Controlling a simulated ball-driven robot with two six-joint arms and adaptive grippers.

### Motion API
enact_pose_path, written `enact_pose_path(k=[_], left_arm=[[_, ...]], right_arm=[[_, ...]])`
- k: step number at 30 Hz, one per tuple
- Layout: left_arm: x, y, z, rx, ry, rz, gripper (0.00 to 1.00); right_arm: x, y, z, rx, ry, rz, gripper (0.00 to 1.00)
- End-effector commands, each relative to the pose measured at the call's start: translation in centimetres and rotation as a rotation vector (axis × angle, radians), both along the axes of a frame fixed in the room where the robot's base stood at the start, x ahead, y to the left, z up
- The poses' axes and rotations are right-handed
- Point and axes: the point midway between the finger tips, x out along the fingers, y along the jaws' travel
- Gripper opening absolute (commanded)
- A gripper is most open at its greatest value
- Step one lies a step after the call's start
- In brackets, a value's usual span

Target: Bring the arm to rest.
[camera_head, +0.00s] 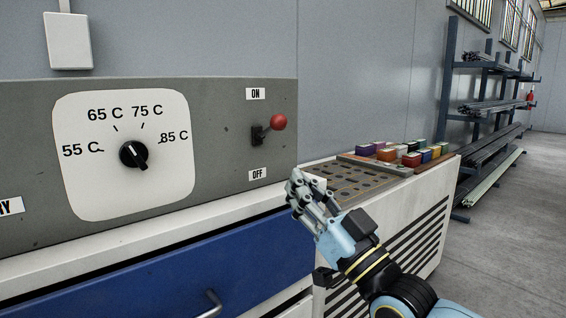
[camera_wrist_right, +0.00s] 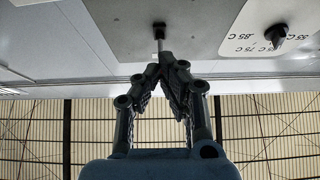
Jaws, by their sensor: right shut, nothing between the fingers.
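My right gripper (camera_head: 298,184) is shut and empty, in front of the machine's right end, below and right of the lever. In the right wrist view its fingers (camera_wrist_right: 164,66) meet just in front of the panel, with the lever's shaft (camera_wrist_right: 159,34) beyond them. In the head view a gap separates the fingers from the red-knobbed lever (camera_head: 277,122). The lever sits between the ON label (camera_head: 256,94) and the OFF label (camera_head: 258,174). My left gripper is in neither view.
The grey panel (camera_head: 222,130) carries a black temperature dial (camera_head: 133,154). A blue drawer (camera_head: 190,272) with a handle lies below. A bench with a slotted tray (camera_head: 350,180) and coloured blocks (camera_head: 410,158) stands right. Racks of rods (camera_head: 490,108) stand behind; the right floor is clear.

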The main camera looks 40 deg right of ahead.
Motion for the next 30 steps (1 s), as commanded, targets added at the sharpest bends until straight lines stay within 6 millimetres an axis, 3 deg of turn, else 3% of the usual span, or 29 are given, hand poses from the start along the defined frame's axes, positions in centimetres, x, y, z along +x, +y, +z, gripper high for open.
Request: enact_pose_path(k=[24,26,29,30], left_arm=[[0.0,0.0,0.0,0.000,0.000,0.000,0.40],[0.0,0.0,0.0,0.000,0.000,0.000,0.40],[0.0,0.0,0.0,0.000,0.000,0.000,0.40],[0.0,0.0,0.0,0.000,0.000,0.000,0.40]], right_arm=[[0.0,0.1,-0.2,0.012,0.003,-0.006,0.00],[0.2,-0.2,-1.6,0.019,0.030,-0.017,0.00],[0.7,-0.9,-6.5,0.017,0.127,-0.049,0.00],[0.9,-1.2,-9.2,0.013,0.188,-0.062,0.00]])
